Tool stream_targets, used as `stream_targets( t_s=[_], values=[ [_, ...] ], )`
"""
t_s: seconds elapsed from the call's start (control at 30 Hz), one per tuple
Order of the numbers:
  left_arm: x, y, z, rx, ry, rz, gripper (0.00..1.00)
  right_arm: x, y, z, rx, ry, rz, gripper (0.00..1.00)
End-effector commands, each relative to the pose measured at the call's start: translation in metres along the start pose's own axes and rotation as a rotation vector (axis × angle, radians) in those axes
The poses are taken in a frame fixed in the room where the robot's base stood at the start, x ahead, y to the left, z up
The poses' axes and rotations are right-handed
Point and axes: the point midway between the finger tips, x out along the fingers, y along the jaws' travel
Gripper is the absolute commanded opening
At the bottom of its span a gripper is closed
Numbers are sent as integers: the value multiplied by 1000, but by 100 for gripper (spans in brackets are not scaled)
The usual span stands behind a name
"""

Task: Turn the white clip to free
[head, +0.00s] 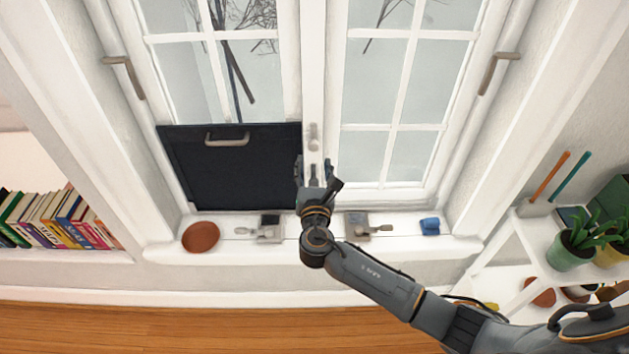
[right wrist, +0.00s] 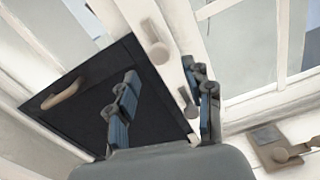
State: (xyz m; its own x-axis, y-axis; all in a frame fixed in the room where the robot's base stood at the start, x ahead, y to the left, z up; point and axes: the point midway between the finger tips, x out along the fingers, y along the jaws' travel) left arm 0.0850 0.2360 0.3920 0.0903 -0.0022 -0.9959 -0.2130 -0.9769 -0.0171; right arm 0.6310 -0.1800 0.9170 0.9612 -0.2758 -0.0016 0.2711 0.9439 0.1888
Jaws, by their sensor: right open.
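A small white clip (head: 313,136) with a round knob sits on the white centre post between the two windows. It also shows in the right wrist view (right wrist: 155,42), above and beyond the fingertips, apart from them. A grey lever (right wrist: 187,101) is lower on the same post, near the right-hand finger; whether they touch I cannot tell. A dark panel (head: 230,175) with a pale handle (head: 228,140) covers the lower left window, beside the post. My right gripper (head: 314,168) is open and empty in front of the post, below the white clip. My left gripper is not in view.
On the sill are a brown saucer (head: 201,237), a left metal fitting (head: 262,232), a right metal fitting (head: 366,229) and a blue object (head: 429,226). Window handles sit left (head: 125,76) and right (head: 493,72). A plant shelf (head: 533,232) stands right, beside my right arm.

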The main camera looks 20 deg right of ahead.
Motion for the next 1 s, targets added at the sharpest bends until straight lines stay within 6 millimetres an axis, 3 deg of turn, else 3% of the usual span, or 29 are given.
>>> stream_targets(
  t_s=[0.1,0.33,0.9,1.0],
  values=[
    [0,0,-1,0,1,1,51,-27,0,-1,0,2,1,51],
    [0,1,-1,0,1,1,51,-57,0,0,-1,-1,1,51],
    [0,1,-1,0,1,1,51,-63,0,0,-1,-1,0,51],
    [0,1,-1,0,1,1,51,-62,-3,-8,11,18,-4,51]
  ],
)
